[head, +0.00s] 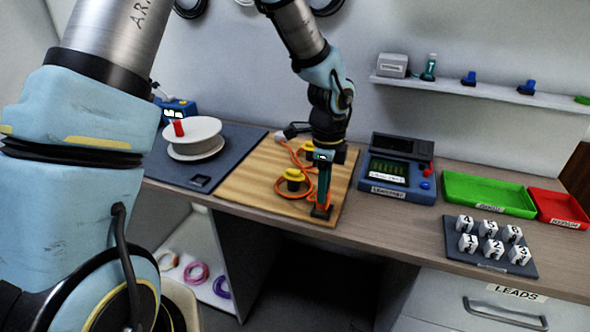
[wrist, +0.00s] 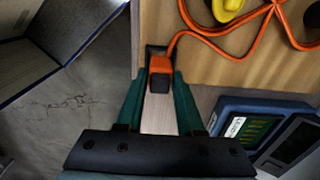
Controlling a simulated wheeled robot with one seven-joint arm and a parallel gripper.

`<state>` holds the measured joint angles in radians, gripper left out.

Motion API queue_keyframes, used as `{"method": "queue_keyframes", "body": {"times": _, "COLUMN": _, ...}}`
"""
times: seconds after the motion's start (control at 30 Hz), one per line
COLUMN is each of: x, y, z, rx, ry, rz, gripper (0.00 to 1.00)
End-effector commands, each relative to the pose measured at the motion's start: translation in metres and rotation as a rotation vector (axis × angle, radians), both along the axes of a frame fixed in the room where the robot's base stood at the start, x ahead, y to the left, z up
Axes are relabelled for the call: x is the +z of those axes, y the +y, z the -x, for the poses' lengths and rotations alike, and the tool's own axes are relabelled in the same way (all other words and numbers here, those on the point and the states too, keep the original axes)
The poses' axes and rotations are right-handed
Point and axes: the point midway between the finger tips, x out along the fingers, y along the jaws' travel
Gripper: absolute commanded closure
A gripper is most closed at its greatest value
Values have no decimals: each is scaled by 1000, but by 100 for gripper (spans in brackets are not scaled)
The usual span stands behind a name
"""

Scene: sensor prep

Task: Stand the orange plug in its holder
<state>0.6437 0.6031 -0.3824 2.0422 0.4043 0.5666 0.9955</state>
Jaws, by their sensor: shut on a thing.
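The orange plug (wrist: 160,72), with a dark end, is between the green fingertips of my gripper (wrist: 161,80) in the wrist view. My gripper is shut on it. An orange cable runs from the plug onto the wooden board. A dark bracket, apparently the holder (wrist: 150,50), shows right behind and beside the plug at the board's edge. In the head view my gripper (head: 321,205) points down at the board's front right corner, over the dark holder (head: 319,213). The fingers hide most of the plug there, so I cannot tell whether it is seated or just above.
A blue meter (head: 397,180) stands close at right. Beyond it are a green tray (head: 488,194), a red tray (head: 562,209) and a rack of numbered blocks (head: 490,262). A white spool (head: 193,135) stands left.

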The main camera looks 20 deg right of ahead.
Motion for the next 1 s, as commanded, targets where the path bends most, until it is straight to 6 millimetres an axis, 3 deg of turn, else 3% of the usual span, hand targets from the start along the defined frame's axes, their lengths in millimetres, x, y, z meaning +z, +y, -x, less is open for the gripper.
{"method": "queue_keyframes", "body": {"times": 1.0, "x": -11, "y": 0, "z": 0, "rx": -1, "ry": 0, "rz": 0, "gripper": 100}}
